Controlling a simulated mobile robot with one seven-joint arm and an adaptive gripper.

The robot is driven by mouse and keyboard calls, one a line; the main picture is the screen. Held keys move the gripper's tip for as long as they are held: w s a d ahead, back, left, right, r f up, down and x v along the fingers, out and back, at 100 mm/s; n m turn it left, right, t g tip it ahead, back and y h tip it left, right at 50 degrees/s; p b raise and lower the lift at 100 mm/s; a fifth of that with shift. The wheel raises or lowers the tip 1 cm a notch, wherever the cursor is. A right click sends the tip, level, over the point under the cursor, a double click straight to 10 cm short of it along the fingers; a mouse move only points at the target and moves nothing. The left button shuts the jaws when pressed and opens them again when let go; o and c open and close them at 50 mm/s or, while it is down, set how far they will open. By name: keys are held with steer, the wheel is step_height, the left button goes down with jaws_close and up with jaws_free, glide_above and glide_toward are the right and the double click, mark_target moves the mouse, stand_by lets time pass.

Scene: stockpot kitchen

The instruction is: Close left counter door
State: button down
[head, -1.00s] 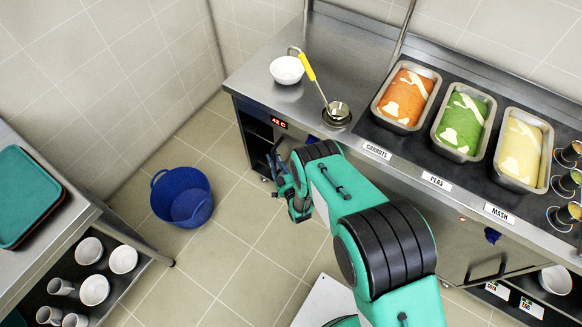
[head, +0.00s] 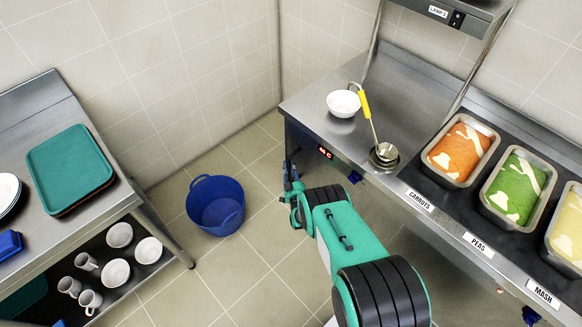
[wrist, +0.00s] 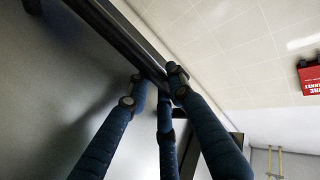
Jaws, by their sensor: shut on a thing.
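The counter (head: 345,120) stands at the right in the head view. Its left front is below the red display (head: 326,153), largely behind my arm. My gripper (head: 290,185) is low at the counter's left end. In the wrist view, a broad grey metal panel, seemingly the left counter door (wrist: 55,95), fills the left side. A dark bar, its handle or edge (wrist: 125,30), runs along the panel. The blue fingers of my gripper (wrist: 160,88) are closed together on this bar. How far the door stands open cannot be told from the head view.
A blue tub (head: 216,205) stands on the floor left of my gripper. A side counter with a green tray (head: 70,165) is at the far left. A bowl (head: 343,103), a ladle (head: 368,110) and food pans stand on the counter. Floor between is clear.

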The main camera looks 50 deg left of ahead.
steer(key=c, duration=1.6)
jaws_free()
steer(key=shift+s+a, duration=0.15)
steer(key=shift+a, duration=0.2)
steer(key=shift+o, duration=0.2)
steer(key=shift+d, duration=0.15)
steer(key=shift+d, duration=0.1)
steer(key=shift+s+d, duration=0.1)
steer(key=shift+d, duration=0.1)
steer(key=v, duration=1.1)
steer(key=shift+d, duration=0.1)
